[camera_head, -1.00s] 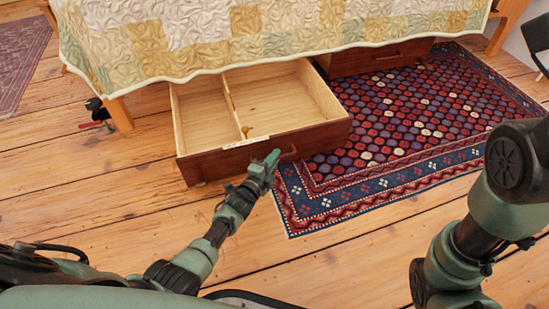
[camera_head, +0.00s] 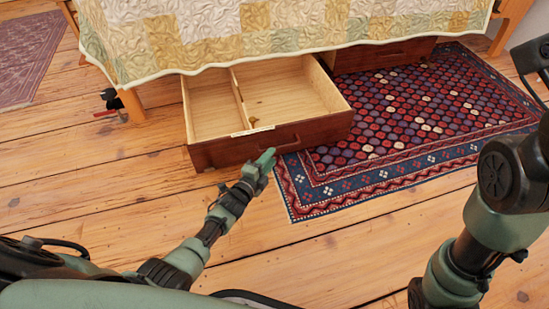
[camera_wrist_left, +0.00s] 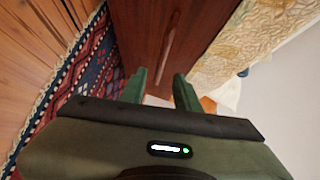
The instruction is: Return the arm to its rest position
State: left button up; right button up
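My left gripper (camera_head: 263,162) reaches in from the lower left, in front of the open drawer (camera_head: 225,151) under the bed. In the left wrist view its two fingers (camera_wrist_left: 160,90) stand apart with nothing between them. The drawer front (camera_wrist_left: 150,25) and its handle (camera_wrist_left: 170,45) lie beyond the fingers there. The gripper appears clear of the handle (camera_head: 288,143). My right arm (camera_head: 495,200) shows at the right edge, folded upward; its gripper is outside the view.
A small brass-coloured object (camera_head: 253,120) lies in the drawer's right compartment. A second drawer (camera_head: 380,55) sits further right under the quilted bed (camera_head: 250,30). A patterned rug (camera_head: 400,130) lies right of the open drawer. The wooden floor (camera_head: 100,185) at the left is mostly clear.

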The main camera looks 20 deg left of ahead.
pick_arm(q)
jog(key=shift+s+a, duration=0.1)
jog(key=shift+s, duration=0.25)
